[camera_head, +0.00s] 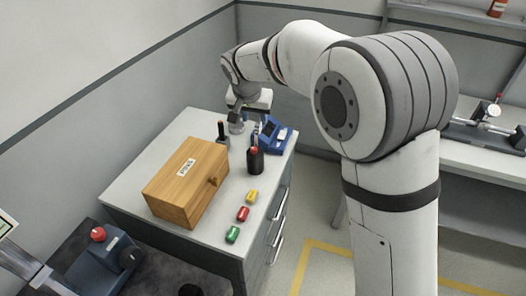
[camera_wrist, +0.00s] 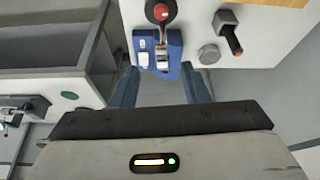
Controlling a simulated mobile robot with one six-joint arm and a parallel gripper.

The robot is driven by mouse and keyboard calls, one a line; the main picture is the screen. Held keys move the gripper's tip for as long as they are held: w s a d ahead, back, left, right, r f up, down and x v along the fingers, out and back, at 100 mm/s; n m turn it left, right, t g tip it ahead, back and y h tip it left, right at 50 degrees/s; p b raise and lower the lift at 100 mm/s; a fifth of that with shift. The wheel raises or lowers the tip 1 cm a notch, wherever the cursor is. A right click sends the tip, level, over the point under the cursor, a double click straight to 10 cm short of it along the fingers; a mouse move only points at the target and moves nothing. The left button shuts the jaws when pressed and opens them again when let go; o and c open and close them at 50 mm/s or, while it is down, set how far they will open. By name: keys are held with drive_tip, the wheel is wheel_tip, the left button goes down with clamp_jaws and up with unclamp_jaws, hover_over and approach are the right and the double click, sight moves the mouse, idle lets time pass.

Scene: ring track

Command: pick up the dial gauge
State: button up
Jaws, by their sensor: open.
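A small round white dial with a red top (camera_head: 493,109), which looks like the dial gauge, stands on the fixture on the right-hand bench. It is too small to read, and I cannot tell it for certain in the wrist view. My gripper (camera_head: 248,112) is over the far end of the white cabinet top, well away from that dial. In the wrist view its two blue-grey fingers (camera_wrist: 160,88) are apart with nothing between them. A blue device (camera_wrist: 160,52) with white parts lies just ahead of the fingers and also shows in the head view (camera_head: 279,137).
The cabinet (camera_head: 150,148) bears a wooden box (camera_head: 180,190), a black red-topped bottle (camera_head: 255,162), a black-handled tool (camera_head: 222,135), a grey disc (camera_wrist: 208,54) and yellow, red and green blocks (camera_head: 243,214). Walls stand behind. The floor on the right is open.

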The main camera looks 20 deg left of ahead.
sight(256, 129)
drive_tip(key=p+x, duration=0.2)
drive_tip(key=x, duration=0.5)
drive_tip(key=shift+w+a+f, duration=0.15)
drive_tip(key=shift+w+f, duration=0.05)
drive_tip(key=shift+f, duration=0.1)
clamp_jaws()
idle(1.2)
